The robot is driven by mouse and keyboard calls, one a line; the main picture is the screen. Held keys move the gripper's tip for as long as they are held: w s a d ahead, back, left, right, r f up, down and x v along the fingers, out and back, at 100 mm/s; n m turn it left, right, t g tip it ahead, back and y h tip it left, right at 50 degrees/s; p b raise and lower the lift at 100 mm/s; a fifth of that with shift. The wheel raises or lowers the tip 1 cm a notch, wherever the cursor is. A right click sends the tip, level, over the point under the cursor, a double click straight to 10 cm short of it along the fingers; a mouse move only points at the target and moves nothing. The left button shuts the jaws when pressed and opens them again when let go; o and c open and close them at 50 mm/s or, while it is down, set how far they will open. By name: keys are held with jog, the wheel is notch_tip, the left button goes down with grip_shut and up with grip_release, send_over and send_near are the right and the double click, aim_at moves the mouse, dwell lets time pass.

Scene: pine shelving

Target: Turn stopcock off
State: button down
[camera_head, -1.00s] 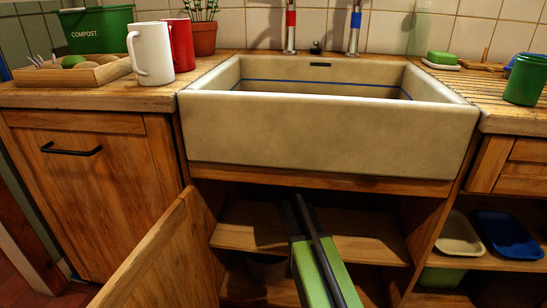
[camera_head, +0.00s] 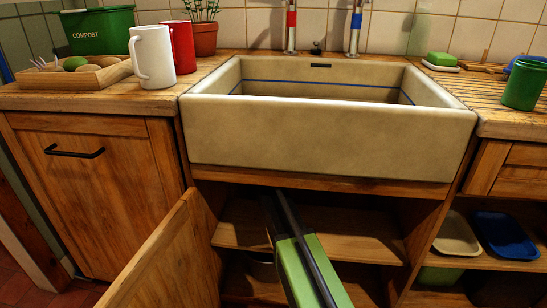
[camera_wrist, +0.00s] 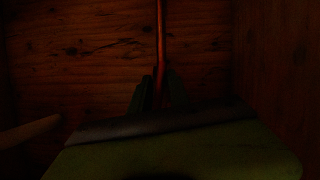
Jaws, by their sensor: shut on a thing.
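A copper pipe (camera_wrist: 161,35) runs straight down in the dark wrist view, in front of the cupboard's wooden back wall. My gripper (camera_wrist: 158,92) is at the lower part of this pipe, with a finger on either side. It is shut on the stopcock, whose body and handle are mostly hidden between the dark fingers. How far the handle is turned cannot be made out. In the head view my green arm reaches into the open cupboard under the sink, and the gripper end is hidden in shadow.
The cupboard door (camera_head: 165,262) stands open at the left. A shelf board (camera_head: 350,228) crosses inside the cupboard beside my arm. The white sink (camera_head: 325,140) is above. A pale stick-like thing (camera_wrist: 30,131) shows at the left of the wrist view. Side walls are close.

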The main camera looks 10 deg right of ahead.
jog(key=n+h, duration=0.1)
jog(key=n+h+b, duration=0.1)
jog(key=n, duration=0.1)
jog(key=shift+w+a, duration=0.15)
jog(key=shift+n+h+b, duration=0.6)
jog(key=shift+n+b, duration=0.1)
jog(key=shift+n, duration=0.3)
jog(key=shift+a, duration=0.1)
jog(key=c, duration=1)
grip_release()
jog(key=p+v, duration=0.4)
jog(key=v, duration=1.3)
jog(key=shift+s+a+r+p, duration=0.15)
jog(key=shift+s+p, duration=0.05)
jog(key=shift+p, duration=0.1)
